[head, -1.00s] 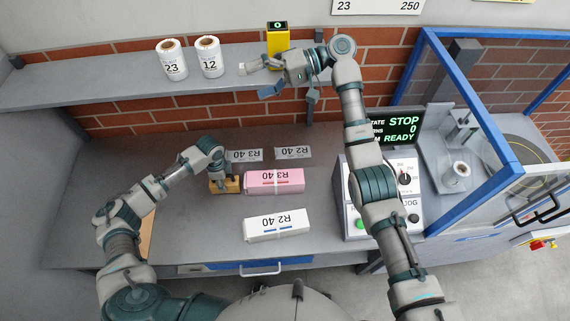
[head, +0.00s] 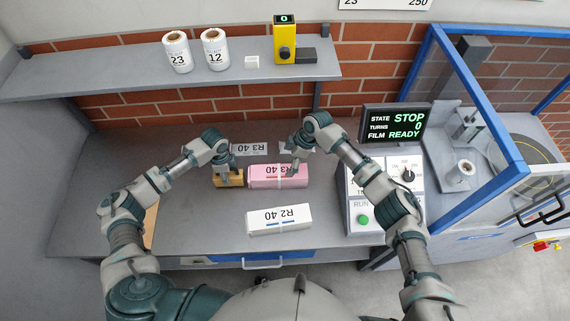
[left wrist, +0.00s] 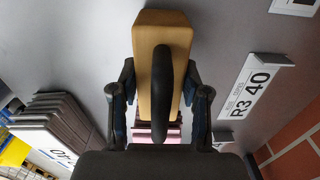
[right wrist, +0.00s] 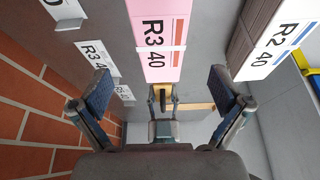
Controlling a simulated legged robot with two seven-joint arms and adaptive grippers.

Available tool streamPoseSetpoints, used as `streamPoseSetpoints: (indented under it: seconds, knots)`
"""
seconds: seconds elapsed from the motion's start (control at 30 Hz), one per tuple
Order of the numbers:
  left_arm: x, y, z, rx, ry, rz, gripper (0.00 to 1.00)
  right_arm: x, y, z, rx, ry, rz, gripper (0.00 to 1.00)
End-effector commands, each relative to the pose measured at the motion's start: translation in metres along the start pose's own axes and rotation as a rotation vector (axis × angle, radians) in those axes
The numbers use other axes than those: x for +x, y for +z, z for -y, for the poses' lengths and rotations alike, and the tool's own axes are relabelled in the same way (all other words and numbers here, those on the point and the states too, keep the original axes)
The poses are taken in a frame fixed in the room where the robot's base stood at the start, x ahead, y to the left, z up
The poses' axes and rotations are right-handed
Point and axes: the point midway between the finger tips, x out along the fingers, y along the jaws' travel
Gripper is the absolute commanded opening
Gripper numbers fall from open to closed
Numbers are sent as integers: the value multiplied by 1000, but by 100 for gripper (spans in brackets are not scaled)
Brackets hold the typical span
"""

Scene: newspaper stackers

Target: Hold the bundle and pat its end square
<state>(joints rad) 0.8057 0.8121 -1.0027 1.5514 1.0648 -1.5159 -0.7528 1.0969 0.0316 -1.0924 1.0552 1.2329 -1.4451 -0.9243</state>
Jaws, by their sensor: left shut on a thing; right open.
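The pink bundle (head: 265,182), labelled R3 40 with a pale band around it, lies on the bench. It also shows in the right wrist view (right wrist: 155,50). A wooden block (head: 235,182) with a black handle (left wrist: 161,85) stands at the bundle's left end; I cannot tell whether they touch. My left gripper (head: 223,175) is shut on the block, seen between its fingers in the left wrist view (left wrist: 160,40). My right gripper (head: 292,170) is above the bundle's right part, its fingers (right wrist: 160,90) spread and empty.
A white bundle (head: 280,219) marked R2 40 lies in front of the pink one. Label plates (head: 250,150) stand behind it. The control box (head: 362,213) is to the right. The shelf (head: 120,76) behind carries two rolls and a yellow device (head: 285,42).

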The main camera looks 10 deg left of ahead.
Motion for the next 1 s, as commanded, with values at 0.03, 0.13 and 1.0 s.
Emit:
streamPoseSetpoints:
  seconds: [0.03, 0.13, 1.0]
  knots:
    - [0, 0, 0, 0, -1, -1, 1, 6, 0, 0, -2, -1, 2, 100]
    - [0, 0, 0, 0, -1, -1, 1, 21, 0, 1, -2, -2, 2, 100]
    - [-1, -2, 0, 0, -1, 0, 1, 116, 1, 0, 2, 0, -2, 100]
